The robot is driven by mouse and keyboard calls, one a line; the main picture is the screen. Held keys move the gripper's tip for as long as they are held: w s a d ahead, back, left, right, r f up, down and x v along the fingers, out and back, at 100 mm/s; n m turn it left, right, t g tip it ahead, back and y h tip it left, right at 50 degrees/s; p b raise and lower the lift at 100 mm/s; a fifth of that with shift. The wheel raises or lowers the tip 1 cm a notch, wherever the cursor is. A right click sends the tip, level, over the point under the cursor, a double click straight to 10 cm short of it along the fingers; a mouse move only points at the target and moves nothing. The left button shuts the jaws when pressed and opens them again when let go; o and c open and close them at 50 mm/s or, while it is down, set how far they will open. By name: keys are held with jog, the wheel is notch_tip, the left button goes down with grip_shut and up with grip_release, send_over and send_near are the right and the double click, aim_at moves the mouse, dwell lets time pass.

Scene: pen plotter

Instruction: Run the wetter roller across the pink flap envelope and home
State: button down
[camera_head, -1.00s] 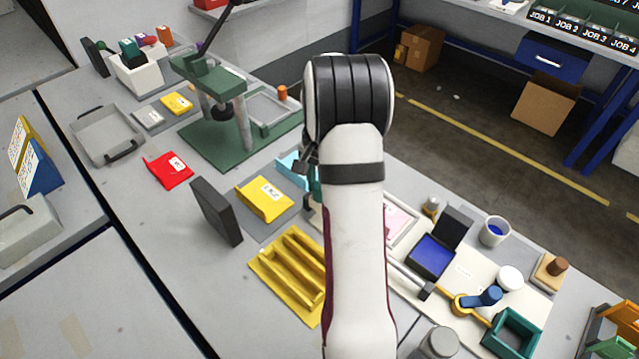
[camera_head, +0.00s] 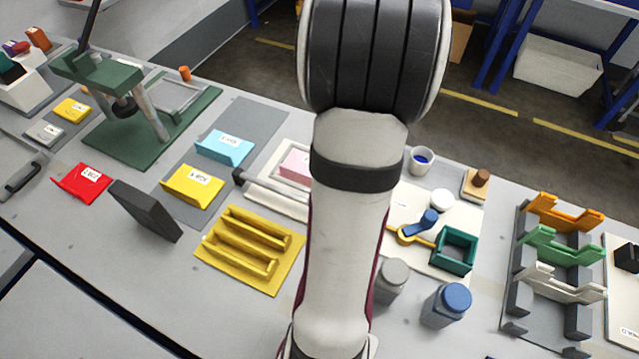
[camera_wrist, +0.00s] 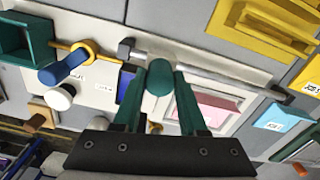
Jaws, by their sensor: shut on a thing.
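The pink flap envelope (camera_wrist: 215,108) lies in a white frame in the wrist view, with its flap edge toward the grey rail (camera_wrist: 215,68). In the head view, only a strip of the pink envelope (camera_head: 296,163) shows left of my arm. My gripper (camera_wrist: 158,82) has two green fingers closed around a round teal knob (camera_wrist: 159,76) above the rail, to the left of the pink envelope. The knob looks like the roller's handle; the roller itself is hidden below it. In the head view my arm hides the gripper.
A yellow rack (camera_head: 250,248), a yellow envelope (camera_head: 193,185) and a light blue envelope (camera_head: 224,147) lie left of the rail. A teal tray (camera_head: 455,250), a blue-handled tool (camera_head: 428,220) and a blue-lidded jar (camera_head: 446,304) stand to the right.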

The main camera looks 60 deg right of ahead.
jog(key=shift+s, duration=1.4)
jog(key=shift+c, duration=2.2)
grip_release()
notch_tip(320, 180, up, 16)
jog(key=shift+f, duration=0.1)
